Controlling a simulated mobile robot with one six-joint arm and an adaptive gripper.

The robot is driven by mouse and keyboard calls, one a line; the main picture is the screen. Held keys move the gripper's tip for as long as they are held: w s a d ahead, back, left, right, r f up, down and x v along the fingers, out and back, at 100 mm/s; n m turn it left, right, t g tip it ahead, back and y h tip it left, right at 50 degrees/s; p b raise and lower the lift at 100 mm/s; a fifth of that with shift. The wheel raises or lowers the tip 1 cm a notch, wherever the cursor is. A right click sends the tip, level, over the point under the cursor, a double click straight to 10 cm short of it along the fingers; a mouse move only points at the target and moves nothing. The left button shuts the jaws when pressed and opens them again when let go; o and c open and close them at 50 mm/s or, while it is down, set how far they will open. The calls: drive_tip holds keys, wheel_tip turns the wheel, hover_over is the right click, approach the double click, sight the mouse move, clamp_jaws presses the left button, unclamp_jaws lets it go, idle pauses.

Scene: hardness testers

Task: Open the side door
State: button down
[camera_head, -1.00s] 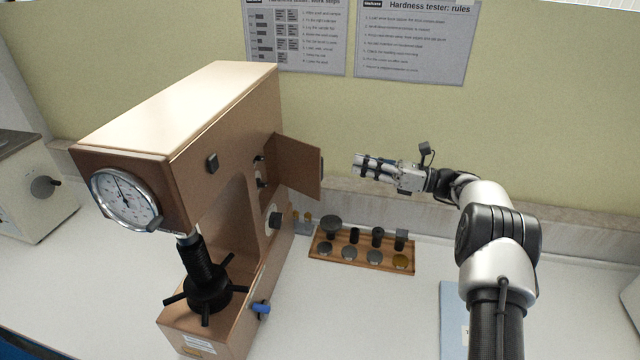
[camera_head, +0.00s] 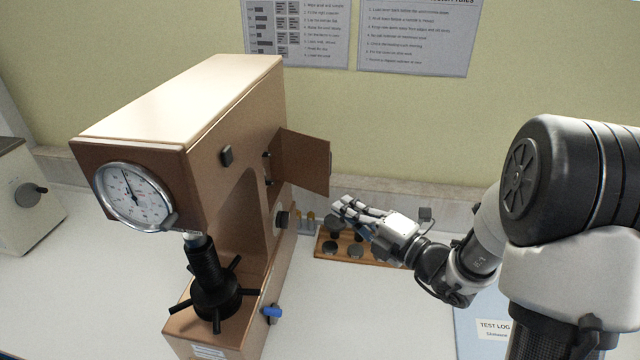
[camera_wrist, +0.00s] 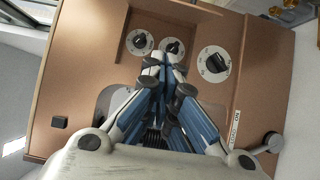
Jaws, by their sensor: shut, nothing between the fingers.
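The brown hardness tester (camera_head: 190,100) stands left of centre in the head view. Its side door (camera_head: 305,162) is a flat brown panel, swung out from the body at a wide angle, hinges at its left edge. My gripper (camera_head: 342,206) is shut and empty, below and just right of the door's free edge, apart from it as far as I can tell. In the wrist view my shut fingers (camera_wrist: 165,62) point at the tester's brown side (camera_wrist: 85,65), with several dark knobs, one a round dial knob (camera_wrist: 213,63), beyond them.
A wooden tray (camera_head: 325,256) of dark test pieces lies on the bench behind and below my gripper, partly hidden by it. A blue test log (camera_head: 470,335) lies at the lower right. A blue-handled lever (camera_head: 271,312) sticks out from the tester's base. Another machine (camera_head: 25,190) stands far left.

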drive_tip(key=b, duration=0.4)
approach(309, 160)
drive_tip(key=a, duration=0.1)
drive_tip(key=a+f, duration=0.1)
drive_tip(key=w+a, duration=0.1)
drive_tip(key=shift+a+f, duration=0.15)
drive_tip(key=shift+f, duration=0.2)
